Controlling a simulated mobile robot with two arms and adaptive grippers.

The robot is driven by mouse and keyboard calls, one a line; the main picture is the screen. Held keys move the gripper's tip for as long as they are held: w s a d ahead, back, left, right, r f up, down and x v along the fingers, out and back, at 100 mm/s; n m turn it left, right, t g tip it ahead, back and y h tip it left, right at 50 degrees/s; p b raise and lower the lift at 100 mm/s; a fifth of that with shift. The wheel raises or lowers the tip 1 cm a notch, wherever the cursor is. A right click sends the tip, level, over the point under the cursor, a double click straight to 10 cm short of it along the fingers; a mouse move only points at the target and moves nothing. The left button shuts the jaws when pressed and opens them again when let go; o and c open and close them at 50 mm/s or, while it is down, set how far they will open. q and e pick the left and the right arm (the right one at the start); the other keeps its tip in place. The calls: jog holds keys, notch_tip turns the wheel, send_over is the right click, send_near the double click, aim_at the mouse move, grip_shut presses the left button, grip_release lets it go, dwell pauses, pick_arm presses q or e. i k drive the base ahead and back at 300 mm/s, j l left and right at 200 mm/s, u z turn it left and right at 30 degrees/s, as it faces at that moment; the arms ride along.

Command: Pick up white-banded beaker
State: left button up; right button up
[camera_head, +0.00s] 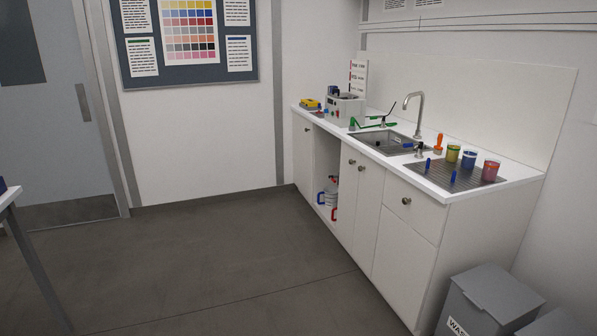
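No beaker with a clearly white band can be made out from this distance. Three small cups stand on the ribbed drainboard (440,181) right of the sink: a yellow-green cup (452,153), a blue cup (468,159) with a pale upper part, and a red cup (490,170). Whether any of them is the white-banded beaker, I cannot tell. Neither of my grippers shows in the head view.
A white counter with a sink (386,142) and tap (414,110) runs along the right wall. Grey bins (485,302) stand at its near end. A table edge (8,197) shows at left. The grey floor (215,255) between is clear.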

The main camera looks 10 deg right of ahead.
aim_at(469, 155)
jog(key=i+z, duration=0.3)
jog(key=i, duration=0.15)
jog(key=i+z, duration=0.25)
jog(key=i, duration=0.2)
jog(key=i+j+z, duration=0.3)
jog(key=i, duration=0.15)
jog(key=i+j+z, duration=0.15)
jog(key=i+z, duration=0.15)
jog(key=i, duration=0.15)
